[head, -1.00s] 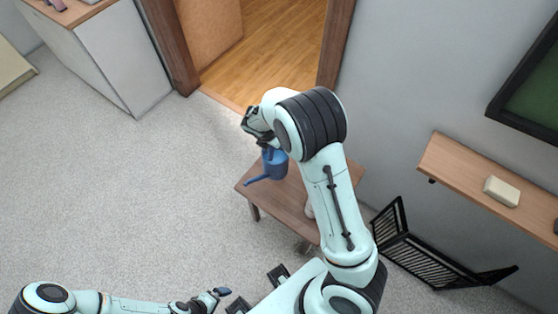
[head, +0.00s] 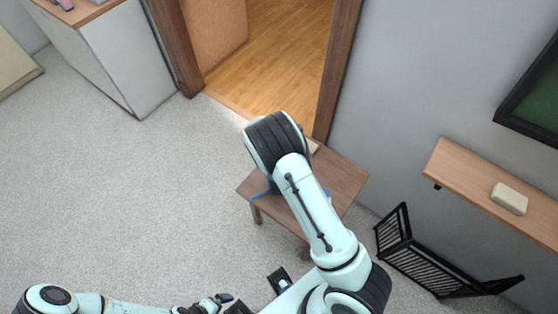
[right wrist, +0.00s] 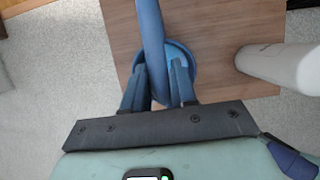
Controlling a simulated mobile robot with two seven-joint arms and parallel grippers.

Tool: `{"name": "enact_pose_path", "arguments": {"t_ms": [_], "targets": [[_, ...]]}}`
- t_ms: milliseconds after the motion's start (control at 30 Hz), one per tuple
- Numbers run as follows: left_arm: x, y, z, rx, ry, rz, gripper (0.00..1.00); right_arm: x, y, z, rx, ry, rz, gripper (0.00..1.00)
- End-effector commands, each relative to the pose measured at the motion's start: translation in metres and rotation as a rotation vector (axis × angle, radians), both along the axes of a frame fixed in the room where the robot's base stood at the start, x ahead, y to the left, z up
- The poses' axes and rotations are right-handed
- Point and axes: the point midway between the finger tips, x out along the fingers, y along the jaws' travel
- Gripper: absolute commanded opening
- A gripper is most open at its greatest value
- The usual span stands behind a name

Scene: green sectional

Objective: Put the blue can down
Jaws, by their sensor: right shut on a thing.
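The blue can, a watering can with a spout and a loop handle, is mostly hidden behind my right arm in the head view; a bit of blue (head: 266,192) shows at the table's left part. In the right wrist view its handle (right wrist: 150,35) runs down between the fingers of my right gripper (right wrist: 157,88), which is shut on it. The can's round body lies beyond, over the wooden tabletop (head: 340,175). I cannot tell whether its base touches the top. My left gripper (head: 217,302) is low in the head view, away from the table; its jaw opening is unclear.
A white rounded object (right wrist: 285,65) stands on the tabletop right of the can. A black slatted rack (head: 425,260) and a wall shelf (head: 465,180) with a pale block (head: 509,198) are at right. Open carpet (head: 150,190) lies to the left.

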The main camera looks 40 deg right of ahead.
Motion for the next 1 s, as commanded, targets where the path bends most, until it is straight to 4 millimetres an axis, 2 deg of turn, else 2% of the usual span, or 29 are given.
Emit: {"name": "enact_pose_path", "arguments": {"t_ms": [200, 233, 300, 567, 700, 833, 1000], "targets": [[-0.002, 0.0, -0.003, 0.001, 0.002, 0.0, 1.0, 0.0, 0.0, -0.003, -0.001, -0.002, -0.001, 0.0], [-0.001, 0.0, -0.003, 0.001, 0.002, 0.0, 1.0, 0.0, 0.0, -0.003, 0.0, 0.001, 0.0, 0.33], [-0.001, 0.0, -0.002, 0.0, 0.001, 0.0, 1.0, 0.0, 0.0, -0.003, 0.0, 0.001, 0.0, 0.52], [-0.001, 0.0, -0.002, 0.0, 0.001, 0.0, 1.0, 0.0, 0.0, -0.002, 0.0, 0.001, 0.0, 0.52], [0.001, 0.0, 0.001, 0.0, -0.001, 0.0, 1.0, 0.0, 0.002, 0.006, 0.001, -0.002, 0.001, 0.52], [0.001, 0.0, 0.002, 0.0, -0.001, 0.0, 1.0, -0.002, 0.01, 0.026, 0.002, -0.004, 0.001, 0.52], [0.003, 0.0, 0.005, 0.0, -0.003, 0.0, 1.0, -0.006, 0.025, 0.061, 0.003, -0.004, 0.002, 0.52]]}}
